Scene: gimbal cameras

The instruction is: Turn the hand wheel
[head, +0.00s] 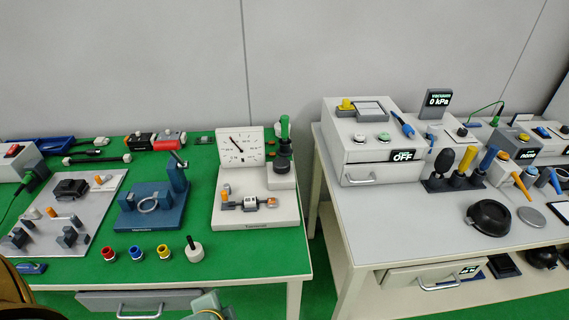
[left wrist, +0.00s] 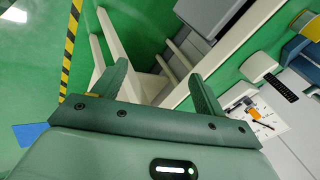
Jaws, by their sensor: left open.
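What looks like the hand wheel (head: 283,147) is a dark round part with an upright green handle. It sits on a pale block at the back right of the tester (head: 257,213), beside a white dial gauge (head: 241,147) on the green table. My left gripper (left wrist: 158,75) is open and empty in the left wrist view, apart from the wheel, over the table's front edge and the floor. A pale green part at the bottom of the head view seems to be mine; its fingers are not visible there. My right gripper is in neither view.
The green table (head: 220,265) also holds a blue fixture (head: 145,205), a grey board (head: 95,235), several coloured caps and a white-based peg (head: 193,248). Its drawer (head: 140,302) is below the front edge. A second white table (head: 385,220) stands right, across a gap.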

